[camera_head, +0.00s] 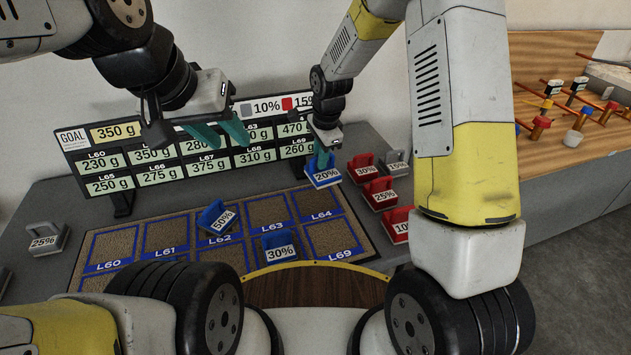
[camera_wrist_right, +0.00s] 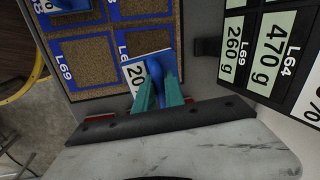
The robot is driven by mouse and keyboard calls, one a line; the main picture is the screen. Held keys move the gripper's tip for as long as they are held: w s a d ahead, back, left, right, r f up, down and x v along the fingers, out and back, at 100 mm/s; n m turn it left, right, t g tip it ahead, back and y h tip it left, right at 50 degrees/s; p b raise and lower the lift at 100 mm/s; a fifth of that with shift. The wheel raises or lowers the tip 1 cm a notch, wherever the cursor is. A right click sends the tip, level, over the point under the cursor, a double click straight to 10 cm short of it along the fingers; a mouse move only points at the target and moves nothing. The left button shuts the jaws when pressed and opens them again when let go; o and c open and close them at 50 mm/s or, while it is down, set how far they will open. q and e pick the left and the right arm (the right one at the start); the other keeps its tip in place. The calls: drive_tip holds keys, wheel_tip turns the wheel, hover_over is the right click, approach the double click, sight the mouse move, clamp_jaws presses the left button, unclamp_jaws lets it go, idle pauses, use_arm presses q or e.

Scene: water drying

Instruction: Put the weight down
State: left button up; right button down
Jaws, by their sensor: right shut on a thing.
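My right gripper (camera_head: 322,150) is shut on the handle of a blue 20% weight (camera_head: 323,178). The weight is near the upper right corner of the mat with the labelled pads (camera_head: 127,271), by the L64 pad. It also shows between the teal fingers in the right wrist view (camera_wrist_right: 134,76), overlapping a pad's edge there. I cannot tell whether it touches the surface. My left gripper (camera_head: 218,134) is open and empty in front of the goal board. A blue 50% weight (camera_head: 216,219) sits by L62, and a blue 30% weight (camera_head: 280,246) sits on a lower pad.
Red weights (camera_head: 379,193) and a grey 15% weight (camera_head: 396,164) stand right of the mat. A grey 25% weight (camera_head: 46,239) is at the far left. The goal board (camera_head: 130,172) stands behind the mat.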

drive_tip(key=shift+w+a+m, duration=0.2)
drive_tip(key=shift+a+m, duration=0.4)
drive_tip(key=shift+a, duration=0.35)
wheel_tip(320, 180, down, 10)
drive_tip(key=shift+a, duration=0.15)
drive_tip(key=shift+f, duration=0.1)
drive_tip(key=c, duration=1.4)
unclamp_jaws()
